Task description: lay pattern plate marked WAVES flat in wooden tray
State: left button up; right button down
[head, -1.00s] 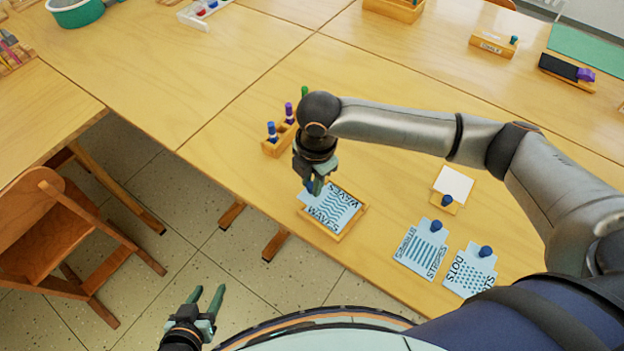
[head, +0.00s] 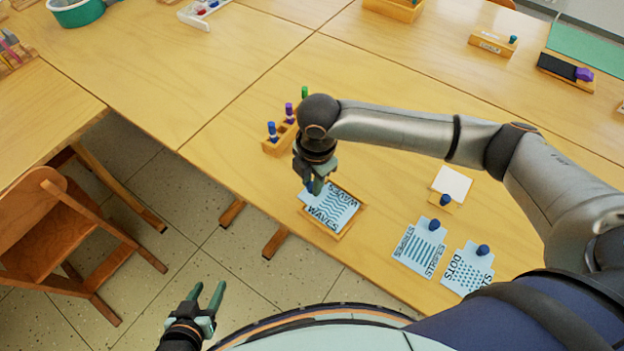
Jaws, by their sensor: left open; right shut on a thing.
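The light blue plate marked WAVES (head: 331,208) lies in the wooden tray (head: 352,226), within its rim as far as I can see. It looks flat or nearly so; I cannot tell whether it touches the tray floor all over. My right gripper (head: 315,188) is over the plate's far left edge, shut on its blue knob, which the fingers mostly hide. My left gripper (head: 210,298) is open and empty, low in front of the table, over the floor.
Plates marked STRIPES (head: 419,248) and DOTS (head: 468,269) lie to the right of the tray. A white card on a small wooden block (head: 452,184) is behind them. A wooden stand with colored-topped stamps (head: 279,140) is behind the tray. A chair (head: 60,230) stands at left.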

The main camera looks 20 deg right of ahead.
jog(key=shift+f+p, duration=0.15)
jog(key=shift+p, duration=0.85)
dwell(0.7)
dwell(0.3)
jog(key=c, duration=0.6)
grip_release()
jog(key=shift+o, duration=1.1)
